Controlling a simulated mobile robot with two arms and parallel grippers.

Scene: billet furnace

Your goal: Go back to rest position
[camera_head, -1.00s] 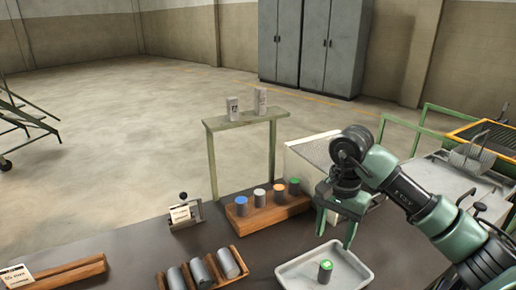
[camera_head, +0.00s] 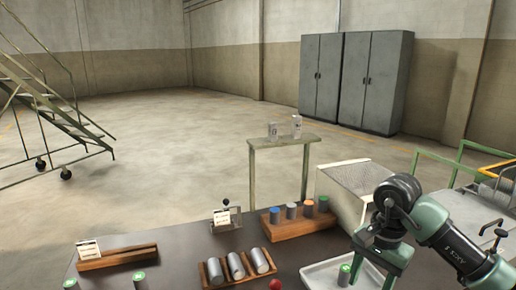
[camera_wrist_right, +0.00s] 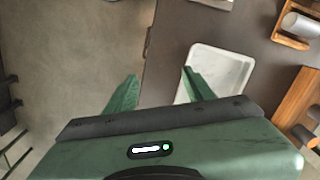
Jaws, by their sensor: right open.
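My right gripper (camera_head: 376,262) is open and empty, above the right part of the white tray (camera_head: 316,274). In the right wrist view, its two green fingers (camera_wrist_right: 160,78) stand wide apart with nothing between them. The tray also shows in the wrist view (camera_wrist_right: 237,68), partly behind one finger. My left gripper is out of view.
A wooden rack (camera_head: 290,226) holds several colour-topped billets. Another rack (camera_head: 214,272) holds grey cylinders lying down. A white mesh-sided box (camera_head: 345,188) stands behind the gripper.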

